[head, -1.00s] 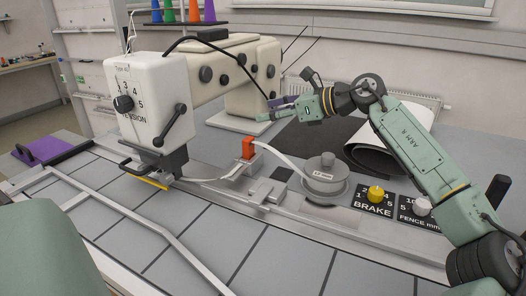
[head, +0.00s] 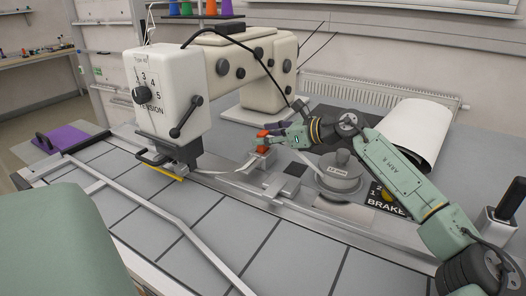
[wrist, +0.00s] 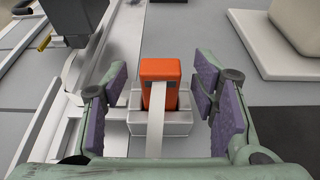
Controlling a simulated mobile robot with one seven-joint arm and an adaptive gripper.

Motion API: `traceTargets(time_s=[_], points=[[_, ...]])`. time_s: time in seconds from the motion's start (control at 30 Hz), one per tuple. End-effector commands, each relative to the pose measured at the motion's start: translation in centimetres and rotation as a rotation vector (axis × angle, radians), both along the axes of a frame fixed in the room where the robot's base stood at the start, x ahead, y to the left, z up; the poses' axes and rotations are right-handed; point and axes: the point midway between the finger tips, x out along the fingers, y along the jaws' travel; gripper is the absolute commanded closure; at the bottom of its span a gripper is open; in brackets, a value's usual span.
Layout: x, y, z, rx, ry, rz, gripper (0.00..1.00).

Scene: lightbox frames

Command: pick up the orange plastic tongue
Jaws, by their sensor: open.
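The orange plastic tongue (wrist: 160,71) stands upright in a small grey holder (wrist: 172,122), with a pale strip (wrist: 156,125) running over it toward the camera. In the head view the tongue (head: 262,134) shows beside the sewing machine, partly hidden by my gripper (head: 268,136). In the wrist view my gripper (wrist: 160,100) is open, with one purple-padded finger on each side of the tongue. Visible gaps separate both pads from it in the picture.
The cream sewing machine (head: 166,90) stands to the left and behind. A round grey strip reel (head: 339,172) and the brake panel (head: 386,202) lie close under my arm. A metal rail (wrist: 97,62) runs left of the holder. A white roll (head: 418,130) lies at the back right.

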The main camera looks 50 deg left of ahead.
Motion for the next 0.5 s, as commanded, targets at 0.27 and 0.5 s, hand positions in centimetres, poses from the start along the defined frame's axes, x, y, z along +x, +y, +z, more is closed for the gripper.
traceTargets(time_s=[0.27,0.5], points=[[-0.41,1.45,-0.55,0.000,0.000,-0.001,0.47],[-0.42,1.43,-0.53,0.000,0.000,-0.001,0.59]])
